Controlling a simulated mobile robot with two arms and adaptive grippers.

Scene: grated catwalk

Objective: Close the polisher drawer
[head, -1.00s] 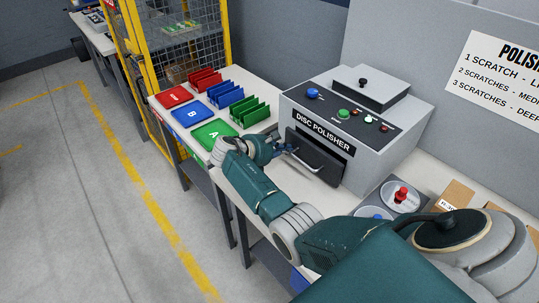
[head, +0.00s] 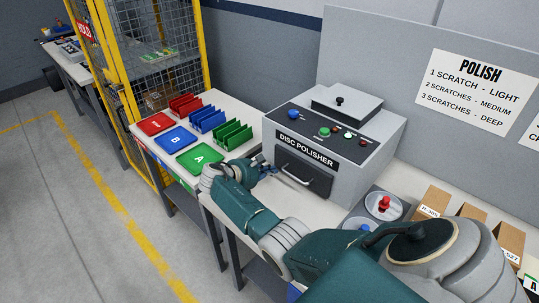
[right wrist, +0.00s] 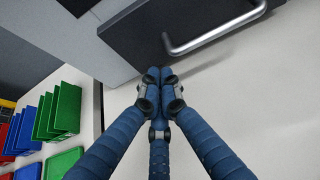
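The disc polisher (head: 340,135) is a grey box on the bench. Its drawer (head: 321,186) has a dark front with a metal bar handle (head: 298,178), low on the polisher's face. How far the drawer stands out is hard to tell. My right gripper (head: 268,166) is just left of the handle. In the right wrist view, the blue fingers of this gripper (right wrist: 157,76) are together and empty at the lower edge of the dark drawer front (right wrist: 135,35). The handle (right wrist: 215,32) is above and right of the fingertips, apart from them. Contact with the drawer is unclear. My left gripper is out of view.
Red, blue and green trays (head: 200,157) and coloured racks (head: 233,134) are on the bench left of the polisher. A panel with a red knob (head: 384,203) and cardboard boxes (head: 432,203) are at right. A yellow-framed cage (head: 150,70) stands behind left.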

